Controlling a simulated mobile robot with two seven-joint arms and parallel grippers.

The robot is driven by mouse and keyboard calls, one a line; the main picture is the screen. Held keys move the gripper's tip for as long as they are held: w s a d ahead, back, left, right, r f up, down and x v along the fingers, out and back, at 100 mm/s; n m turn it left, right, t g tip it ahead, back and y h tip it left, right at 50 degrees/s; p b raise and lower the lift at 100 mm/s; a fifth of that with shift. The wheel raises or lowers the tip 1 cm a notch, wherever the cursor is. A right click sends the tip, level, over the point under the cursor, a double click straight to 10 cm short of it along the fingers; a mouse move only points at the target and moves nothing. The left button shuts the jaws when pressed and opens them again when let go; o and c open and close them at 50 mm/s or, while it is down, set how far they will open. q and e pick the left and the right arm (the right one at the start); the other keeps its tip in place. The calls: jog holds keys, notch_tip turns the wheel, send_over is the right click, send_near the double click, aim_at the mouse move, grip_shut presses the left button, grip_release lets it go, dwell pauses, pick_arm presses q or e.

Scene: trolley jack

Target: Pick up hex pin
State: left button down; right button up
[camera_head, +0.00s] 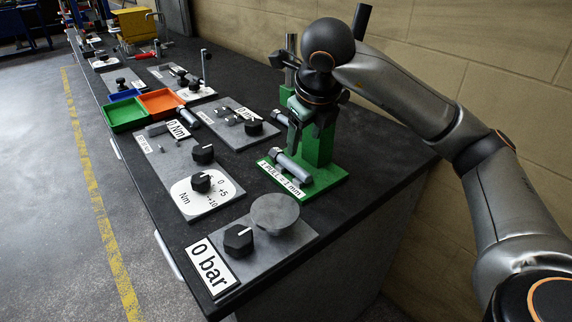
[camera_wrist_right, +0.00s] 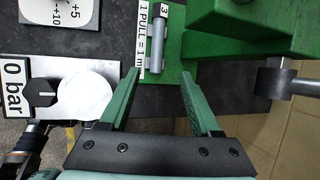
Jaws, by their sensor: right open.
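A grey pin with a dark hexagonal head (camera_head: 291,167), which I take as the hex pin, lies on the green base of the jack (camera_head: 318,150). In the right wrist view the pin (camera_wrist_right: 156,46) lies lengthwise just beyond my fingertips, roughly between their lines. My right gripper (camera_head: 308,128) is above the pin, beside the green jack post. Its green fingers (camera_wrist_right: 160,74) are wide apart with nothing between them. A gap to the pin seems to remain, but its height is hard to tell. My left gripper is not in view.
A "1 PULL = 1 mm" label (camera_head: 285,180) lies along the pin. The tall jack post stands close to my gripper. A "0 bar" panel (camera_head: 239,262) with a knob and round disc is nearer. Green (camera_head: 124,114) and orange (camera_head: 161,102) trays stand farther left; a wall is at right.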

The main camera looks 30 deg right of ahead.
send_over(295, 165)
jog(key=s, duration=0.3)
jog(key=f, duration=0.5)
jog(key=shift+s+a+f, duration=0.1)
jog(key=shift+a+f, duration=0.25)
jog(key=shift+a, duration=0.05)
jog(key=shift+w+a+x, duration=0.1)
jog(key=shift+w+x, duration=0.05)
jog(key=shift+x, duration=1.2)
jog(key=shift+w+a+x, duration=0.1)
jog(key=shift+a+x, duration=0.05)
jog(key=shift+x, duration=1.2)
jog(key=shift+c, duration=0.2)
jog(key=shift+r, duration=0.1)
grip_shut()
jog(key=shift+r, duration=0.1)
